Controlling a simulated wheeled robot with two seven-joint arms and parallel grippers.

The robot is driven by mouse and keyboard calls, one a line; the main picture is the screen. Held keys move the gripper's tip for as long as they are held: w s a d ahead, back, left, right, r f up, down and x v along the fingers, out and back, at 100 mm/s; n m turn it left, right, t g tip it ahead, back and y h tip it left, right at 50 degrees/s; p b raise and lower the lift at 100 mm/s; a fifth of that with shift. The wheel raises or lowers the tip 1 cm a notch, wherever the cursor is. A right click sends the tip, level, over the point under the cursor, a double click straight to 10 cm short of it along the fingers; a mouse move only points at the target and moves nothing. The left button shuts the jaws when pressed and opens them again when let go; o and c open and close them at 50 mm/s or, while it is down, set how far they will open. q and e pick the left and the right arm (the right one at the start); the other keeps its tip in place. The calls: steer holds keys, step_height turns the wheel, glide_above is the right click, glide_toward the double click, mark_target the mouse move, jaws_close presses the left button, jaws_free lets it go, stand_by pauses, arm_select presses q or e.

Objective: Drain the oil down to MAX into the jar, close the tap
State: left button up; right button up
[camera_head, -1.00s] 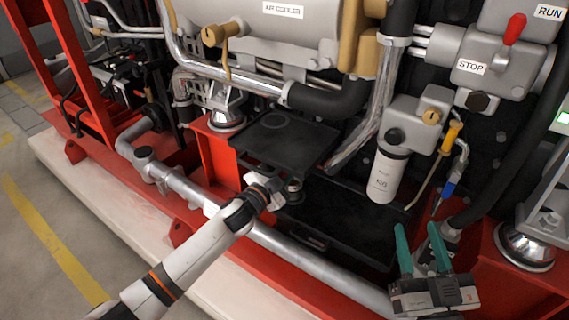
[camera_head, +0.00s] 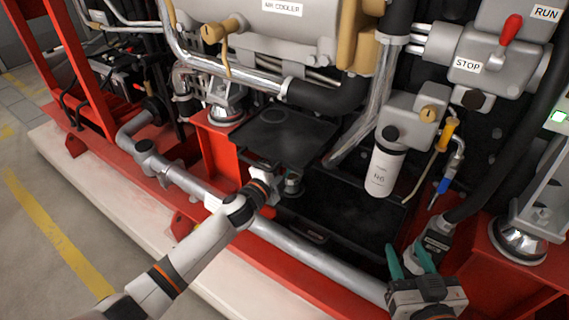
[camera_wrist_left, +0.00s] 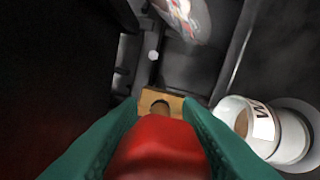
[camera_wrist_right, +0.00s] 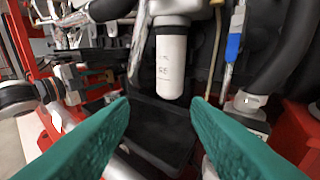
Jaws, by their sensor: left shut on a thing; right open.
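My left gripper (camera_wrist_left: 160,106) is shut on a red tap handle (camera_wrist_left: 158,148), which fills the space between its green fingers. A brass-coloured tap body (camera_wrist_left: 160,103) shows just beyond. To the right in the left wrist view stands a pale round jar (camera_wrist_left: 236,118) with brownish contents and a label showing an "M"; the oil level cannot be read. In the head view my left wrist (camera_head: 262,192) reaches to the edge of the black plate, and its fingers are hidden. My right gripper (camera_head: 406,252) is open and empty at the front right; its fingers also show in the right wrist view (camera_wrist_right: 160,104).
A black plate (camera_head: 285,135) sits above a dark tray (camera_head: 345,215). A white filter (camera_head: 384,172) hangs right of them, beside a yellow-and-blue-handled part (camera_head: 446,160). A silver pipe (camera_head: 300,252) runs along the red frame. Open floor (camera_head: 40,270) lies at left.

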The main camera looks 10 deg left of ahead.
stand_by(0.3)
arm_select(q)
steer(key=o, duration=1)
steer(key=shift+c, duration=0.2)
steer(key=shift+s, duration=0.15)
steer(key=p+v, duration=0.2)
steer(key=v, duration=0.9)
steer(key=shift+s+a, duration=0.15)
steer(key=shift+s, duration=0.2)
arm_select(e)
steer(key=s+d+f+g+h, duration=0.1)
steer(key=s+d+f+g, duration=0.1)
steer(key=s+f+g, duration=0.2)
step_height(320, 180, down, 3)
steer(key=shift+s+d+f+g+h, duration=0.15)
steer(key=shift+s+d+g+h, duration=0.2)
steer(key=shift+g, duration=0.65)
arm_select(q)
steer(key=shift+f, duration=0.1)
arm_select(e)
steer(key=shift+a, duration=0.1)
